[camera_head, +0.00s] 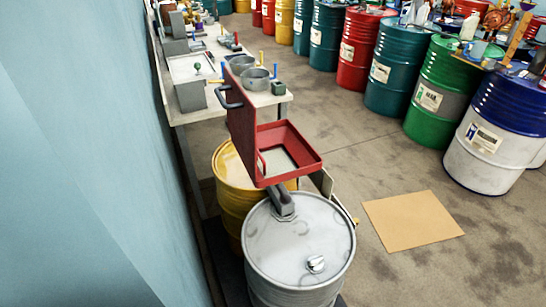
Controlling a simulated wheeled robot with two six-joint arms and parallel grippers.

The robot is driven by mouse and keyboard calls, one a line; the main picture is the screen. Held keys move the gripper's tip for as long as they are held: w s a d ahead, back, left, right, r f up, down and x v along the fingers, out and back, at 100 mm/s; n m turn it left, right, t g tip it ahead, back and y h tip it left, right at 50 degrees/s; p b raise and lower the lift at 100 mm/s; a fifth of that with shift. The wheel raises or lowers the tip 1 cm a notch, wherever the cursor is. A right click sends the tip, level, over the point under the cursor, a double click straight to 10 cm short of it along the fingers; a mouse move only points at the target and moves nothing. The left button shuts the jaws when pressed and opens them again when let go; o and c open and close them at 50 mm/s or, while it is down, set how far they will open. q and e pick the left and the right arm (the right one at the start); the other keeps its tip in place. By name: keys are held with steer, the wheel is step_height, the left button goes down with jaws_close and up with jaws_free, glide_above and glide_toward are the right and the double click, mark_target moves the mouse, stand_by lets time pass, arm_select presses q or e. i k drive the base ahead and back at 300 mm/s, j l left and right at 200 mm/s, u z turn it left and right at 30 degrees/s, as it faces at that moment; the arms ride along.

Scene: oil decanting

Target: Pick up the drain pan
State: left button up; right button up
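Two round grey pans sit on the workbench at the upper left: a nearer one (257,79) and one partly behind it (240,63). I cannot tell which is the drain pan. A red square funnel-like tray (307,162) stands over the drums in the middle, its red lid (240,125) raised upright with a dark handle (228,97). Neither of my grippers is in view.
A grey-topped drum (300,240) stands in front, with a yellow drum (232,200) behind it. The workbench (205,115) runs along the blue wall. Colored drums line the right. Cardboard (412,219) lies on open floor.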

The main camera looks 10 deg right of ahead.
mark_target(238, 65)
steer(key=k, duration=0.15)
steer(key=k+z, duration=0.35)
steer(key=k+l+z, duration=0.1)
steer(key=z, duration=0.25)
steer(key=l+z, duration=0.2)
steer(key=z, duration=1.55)
steer(key=i+j, duration=0.1)
steer(key=i, duration=0.7)
steer(key=i+j+z, duration=0.1)
steer(key=i, duration=0.65)
steer(key=i+j+u, duration=0.15)
steer(key=i+u, duration=0.8)
steer(key=i+l+u, duration=0.35)
steer(key=i+u, duration=0.15)
steer(key=i+j+u, duration=0.2)
steer(key=i+u, duration=0.2)
steer(key=i+j+u, duration=0.1)
steer(key=i+u, duration=0.65)
steer(key=i+l+u, duration=0.15)
steer(key=i+u, duration=0.45)
steer(key=i, duration=0.3)
steer(key=i+u, duration=0.25)
steer(key=i, duration=0.35)
steer(key=i+l+u, duration=0.15)
steer(key=i+u, duration=0.15)
steer(key=i, duration=0.25)
